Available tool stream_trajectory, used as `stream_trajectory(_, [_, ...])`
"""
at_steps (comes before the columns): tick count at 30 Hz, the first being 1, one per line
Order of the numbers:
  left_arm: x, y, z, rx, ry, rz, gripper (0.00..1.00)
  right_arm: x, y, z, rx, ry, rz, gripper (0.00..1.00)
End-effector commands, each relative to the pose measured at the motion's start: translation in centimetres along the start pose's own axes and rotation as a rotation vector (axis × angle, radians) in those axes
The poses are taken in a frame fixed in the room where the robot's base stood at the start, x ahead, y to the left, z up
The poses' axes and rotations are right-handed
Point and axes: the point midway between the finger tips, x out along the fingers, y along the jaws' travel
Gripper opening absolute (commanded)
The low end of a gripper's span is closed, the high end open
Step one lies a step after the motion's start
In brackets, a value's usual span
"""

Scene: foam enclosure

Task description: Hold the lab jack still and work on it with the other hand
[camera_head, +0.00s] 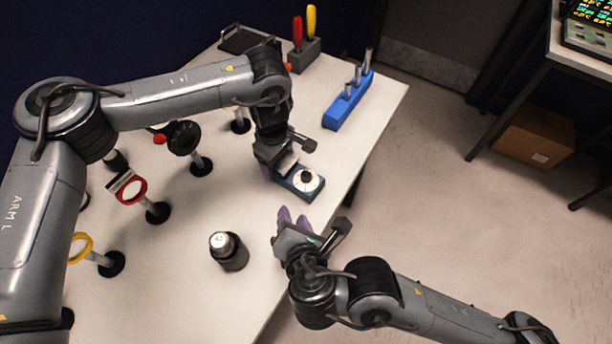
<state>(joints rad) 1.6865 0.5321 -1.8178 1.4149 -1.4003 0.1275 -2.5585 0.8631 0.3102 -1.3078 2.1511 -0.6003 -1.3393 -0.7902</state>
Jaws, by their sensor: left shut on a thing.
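The lab jack appears to be the small dark-blue block (313,192) with a white disc and black centre on top, near the table's right edge. My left gripper (287,170) is shut on its upper-left end, and the gripper body hides that part. My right gripper (293,217) has purple fingers that stand slightly apart with nothing seen between them. It is below the jack in the picture, apart from it, near the table's edge.
A dark cylinder with a white top (228,251) stands on the table (185,290). Several ring and disc stands, such as the red ring (133,188), stand at left. A blue holder with metal pegs (348,100) and a screwdriver rack (304,54) are at the back.

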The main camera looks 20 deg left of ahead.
Motion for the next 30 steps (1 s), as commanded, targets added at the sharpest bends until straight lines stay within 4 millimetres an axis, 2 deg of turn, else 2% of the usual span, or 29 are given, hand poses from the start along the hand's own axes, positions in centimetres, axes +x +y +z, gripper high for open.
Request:
stream_trajectory(3, [0.5, -0.2, 0.0, 0.001, 0.001, -0.008, 0.06, -0.9, 0.1, 1.2, -0.277, -0.109, -0.059, 0.39])
stream_trajectory(6, [0.5, -0.2, 0.0, 0.002, 0.001, -0.008, 0.06, -1.5, 0.0, 2.2, -0.440, -0.177, -0.104, 0.39])
stream_trajectory(10, [0.5, -0.2, 0.0, 0.002, 0.001, -0.008, 0.06, -2.0, 0.0, 3.0, -0.564, -0.230, -0.142, 0.39])
stream_trajectory(14, [0.5, -0.2, 0.0, 0.002, 0.001, -0.008, 0.06, -1.5, -0.1, 3.5, -0.613, -0.252, -0.158, 0.39])
stream_trajectory(20, [0.5, -0.2, 0.0, 0.002, 0.001, -0.008, 0.06, 0.8, -0.3, 4.4, -0.618, -0.256, -0.163, 0.39])
stream_trajectory(30, [0.5, -0.2, 0.0, 0.002, 0.001, -0.008, 0.06, 6.1, -0.7, 5.8, -0.613, -0.254, -0.161, 0.39])
